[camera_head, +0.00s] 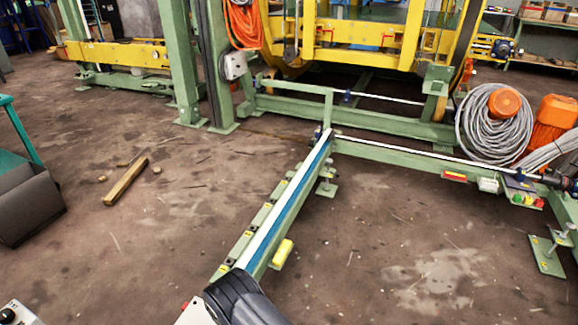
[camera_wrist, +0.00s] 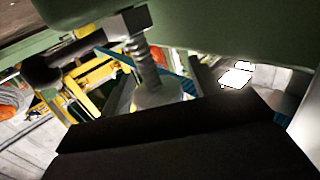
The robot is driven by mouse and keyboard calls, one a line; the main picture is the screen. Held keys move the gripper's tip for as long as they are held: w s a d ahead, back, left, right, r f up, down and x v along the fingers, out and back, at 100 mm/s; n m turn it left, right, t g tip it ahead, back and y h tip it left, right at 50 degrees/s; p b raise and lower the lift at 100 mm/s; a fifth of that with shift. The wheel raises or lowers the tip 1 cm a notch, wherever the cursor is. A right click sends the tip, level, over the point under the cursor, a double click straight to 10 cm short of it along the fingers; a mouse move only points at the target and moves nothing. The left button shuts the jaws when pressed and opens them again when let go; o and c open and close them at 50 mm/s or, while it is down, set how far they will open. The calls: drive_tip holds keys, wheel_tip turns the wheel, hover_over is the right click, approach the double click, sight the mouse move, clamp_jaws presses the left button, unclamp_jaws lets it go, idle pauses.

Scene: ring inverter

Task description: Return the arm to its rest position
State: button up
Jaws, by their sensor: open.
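My gripper (camera_wrist: 162,72) shows in the wrist view, its two dark fingers apart. A threaded bolt (camera_wrist: 146,62) with a round grey foot (camera_wrist: 160,93) shows between the fingers. No contact with the fingers can be made out. A green beam (camera_wrist: 225,25) spans the top of that view, close by. In the head view, a dark rounded part of my arm shows at the bottom edge, at the near end of a green rail (camera_head: 290,205) with a blue strip. My gripper is out of sight there.
A green frame (camera_head: 400,153) with a yellow machine (camera_head: 370,35) stands behind. Coiled grey cable (camera_head: 492,130) lies at right. A wooden block (camera_head: 126,181) lies on the floor at left. A dark roller (camera_head: 28,207) is at the left edge. Brown floor (camera_head: 420,260) right of the rail is mostly clear.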

drive_tip(key=shift+s+d+n+y, duration=0.1)
drive_tip(key=shift+s+n+y, duration=0.1)
drive_tip(key=shift+n+y, duration=0.3)
drive_tip(key=shift+s+a+n+g+y, duration=0.1)
drive_tip(key=shift+a+n+g+y, duration=0.05)
drive_tip(key=shift+n+g+y, duration=1)
drive_tip(key=shift+s+a+n+g+y, duration=0.15)
drive_tip(key=shift+n+g+y, duration=0.6)
drive_tip(key=shift+y, duration=0.75)
drive_tip(key=shift+a+n+g+y, duration=0.15)
drive_tip(key=shift+n+g+y, duration=0.8)
drive_tip(key=shift+y, duration=0.4)
